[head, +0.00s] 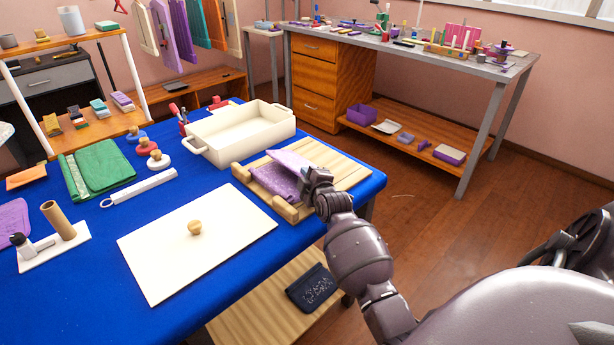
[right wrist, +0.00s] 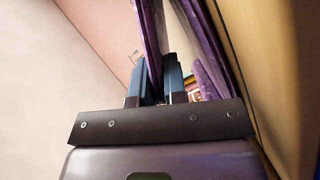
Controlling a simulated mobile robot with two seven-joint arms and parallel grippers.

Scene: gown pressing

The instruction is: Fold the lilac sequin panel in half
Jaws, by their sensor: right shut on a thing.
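The lilac sequin panel (head: 274,181) lies on a slatted wooden board (head: 340,168) at the right end of the blue table. One part of it is raised as a paler lilac flap next to my right gripper (head: 310,178). My right gripper is shut on the panel; in the right wrist view the purple cloth (right wrist: 152,40) runs up from between the blue fingertips (right wrist: 154,82). More purple sequin cloth (right wrist: 208,75) shows just right of the fingers. My left gripper is in neither view.
A cream tray (head: 240,132) stands behind the wooden board. A white board with a wooden knob (head: 195,227) lies in front-left. Folded green cloth (head: 100,168), several knobbed discs and a white bar (head: 140,187) lie further left on the blue table (head: 85,290).

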